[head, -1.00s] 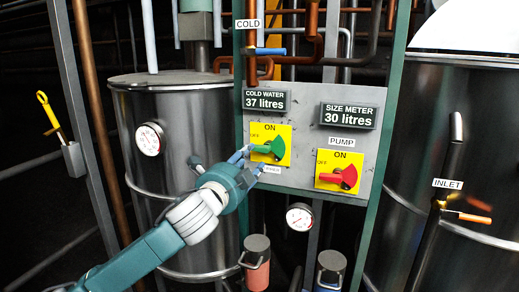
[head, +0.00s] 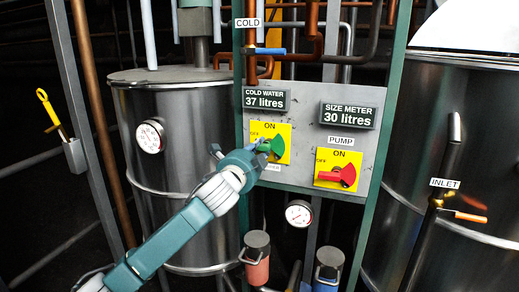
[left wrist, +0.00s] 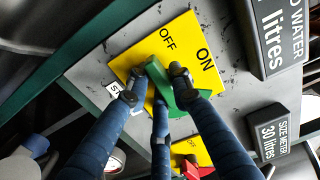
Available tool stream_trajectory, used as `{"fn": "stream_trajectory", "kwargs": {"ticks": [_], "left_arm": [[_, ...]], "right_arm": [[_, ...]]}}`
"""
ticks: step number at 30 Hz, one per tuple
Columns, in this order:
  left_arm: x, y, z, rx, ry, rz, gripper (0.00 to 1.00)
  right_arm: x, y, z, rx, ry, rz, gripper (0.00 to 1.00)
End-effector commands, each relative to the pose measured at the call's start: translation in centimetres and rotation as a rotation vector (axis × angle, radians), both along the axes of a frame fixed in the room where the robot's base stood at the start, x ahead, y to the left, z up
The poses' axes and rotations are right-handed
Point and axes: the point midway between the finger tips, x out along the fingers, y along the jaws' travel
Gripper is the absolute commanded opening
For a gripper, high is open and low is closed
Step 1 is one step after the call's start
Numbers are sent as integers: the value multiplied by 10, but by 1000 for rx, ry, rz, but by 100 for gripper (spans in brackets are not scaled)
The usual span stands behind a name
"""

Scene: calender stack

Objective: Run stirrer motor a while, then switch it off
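The green rotary switch (head: 277,147) sits on a yellow ON/OFF plate (head: 285,130) on the grey panel. Its label below is mostly hidden; only the start of it shows in the left wrist view. The green handle (left wrist: 158,82) points toward the OFF side. My left gripper (head: 240,153) is at this switch, partly covering its plate in the head view. In the left wrist view its fingers (left wrist: 155,84) are apart and straddle the green handle; I cannot tell whether they touch it. My right gripper is not in view.
A red PUMP switch (head: 338,175) sits lower right on the panel (head: 300,172), its handle pointing left toward OFF. Steel tanks stand at left (head: 180,130) and right (head: 425,130). An INLET pipe (head: 445,165) with an orange-handled valve is at right. A gauge (head: 299,213) hangs below the panel.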

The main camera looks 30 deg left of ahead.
Motion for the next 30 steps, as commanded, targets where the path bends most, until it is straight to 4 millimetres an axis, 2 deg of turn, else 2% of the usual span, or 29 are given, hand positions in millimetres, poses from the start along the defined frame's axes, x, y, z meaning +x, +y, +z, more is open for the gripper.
{"fn": "stream_trajectory", "kwargs": {"ticks": [1, 2, 3, 30], "left_arm": [[0, 0, 1, 0, -2, 1, 6], [0, 0, 1, 0, -2, 1, 0], [0, 0, 1, 0, -2, 1, 0], [0, 1, 5, 100, 21, 1, 0]], "right_arm": [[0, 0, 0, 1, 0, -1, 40], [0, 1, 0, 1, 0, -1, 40], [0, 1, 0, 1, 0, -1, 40], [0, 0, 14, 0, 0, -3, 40]]}}
